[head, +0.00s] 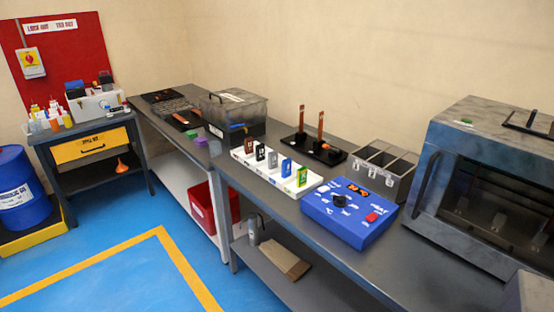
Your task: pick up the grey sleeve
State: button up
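The grey sleeve (272,160) stands upright in a white rack (268,181) on the long grey workbench. It is the middle one in a row of coloured sleeves. A black sleeve (260,153) is just to its left and a blue sleeve (286,167) just to its right. A brown-black sleeve (249,146) is at the left end and a green-yellow sleeve (302,176) at the right end. My gripper is not in view.
A blue control box (348,228) stands in front and right of the rack. Behind are a black stand with copper bars (320,122) and a grey divided bin (384,170). Blue floor (125,280) is clear.

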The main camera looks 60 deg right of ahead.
aim_at(272, 155)
jog(key=u, duration=0.05)
jog(key=i, duration=1)
jog(key=z, duration=0.05)
